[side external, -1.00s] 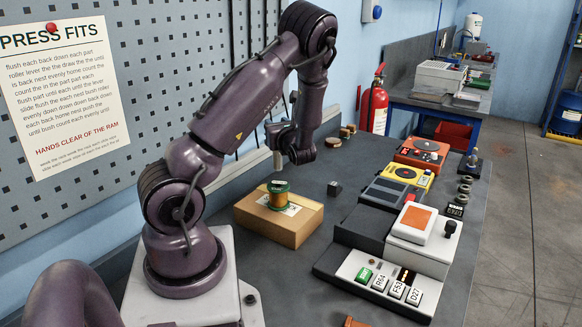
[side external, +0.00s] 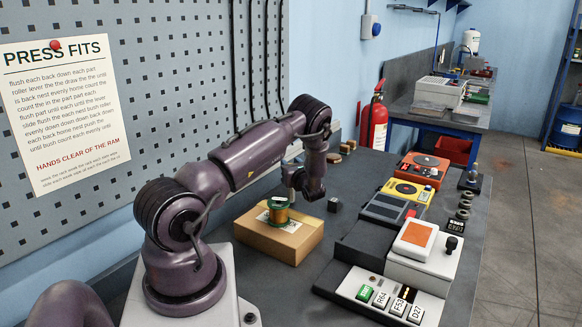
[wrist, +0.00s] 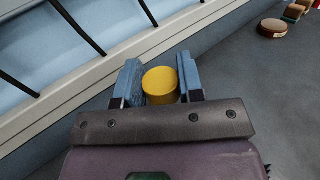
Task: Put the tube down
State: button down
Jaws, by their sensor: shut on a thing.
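My gripper (wrist: 162,88) is shut on the tube (wrist: 160,84), whose round yellow end shows between the two blue-grey fingers in the wrist view. In the side external view my gripper's end is low over the bench, behind the cardboard box and the spool. The fingertips and the tube cannot be made out there. Whether the tube's lower end touches the bench is hidden in both views.
A spool of copper-coloured wire (side external: 278,213) stands on the cardboard box (side external: 292,246). A small dark block (side external: 333,204) sits to the right. Round wooden pieces (wrist: 272,28) lie farther back. A pale rail (wrist: 100,92) runs along the wall.

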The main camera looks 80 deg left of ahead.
jog(key=shift+f, duration=0.15)
jog(key=c, duration=0.8)
grip_release()
jog(key=shift+o, duration=0.2)
